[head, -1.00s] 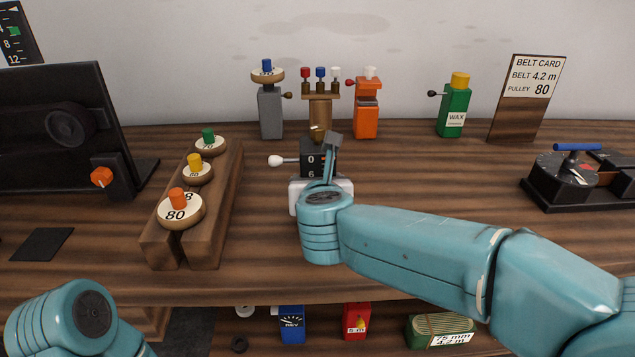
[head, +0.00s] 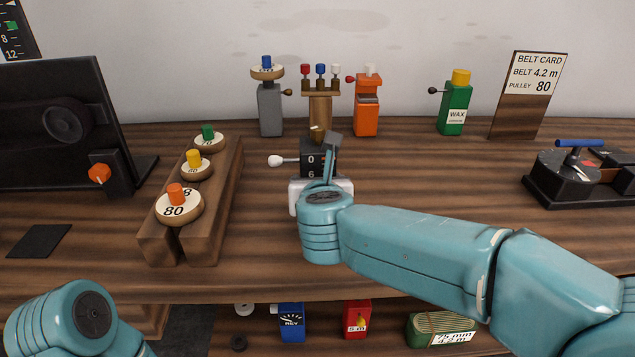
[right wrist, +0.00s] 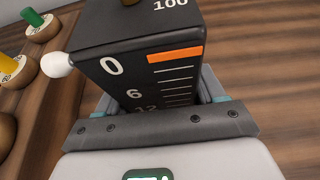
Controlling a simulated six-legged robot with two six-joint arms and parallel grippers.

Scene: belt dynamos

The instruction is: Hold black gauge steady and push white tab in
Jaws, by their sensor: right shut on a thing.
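The black gauge (head: 319,157) stands upright on the bench at the middle of the head view, partly behind my right arm. Its face with numbers and an orange bar fills the middle of the right wrist view (right wrist: 135,75). The white tab (head: 276,160) sticks out from the gauge's left side; its rounded end also shows in the right wrist view (right wrist: 56,65). My right gripper (right wrist: 158,105) is shut on the gauge, with a finger at each side. Only part of my left arm shows at the lower left of the head view; its gripper is out of view.
A wooden rack (head: 226,190) with several numbered pulleys stands left of the gauge. A grey device (head: 270,110), an orange one (head: 367,118) and a green wax bottle (head: 454,108) stand behind. A black device with a blue handle (head: 578,144) is at right. Bench around the tab is clear.

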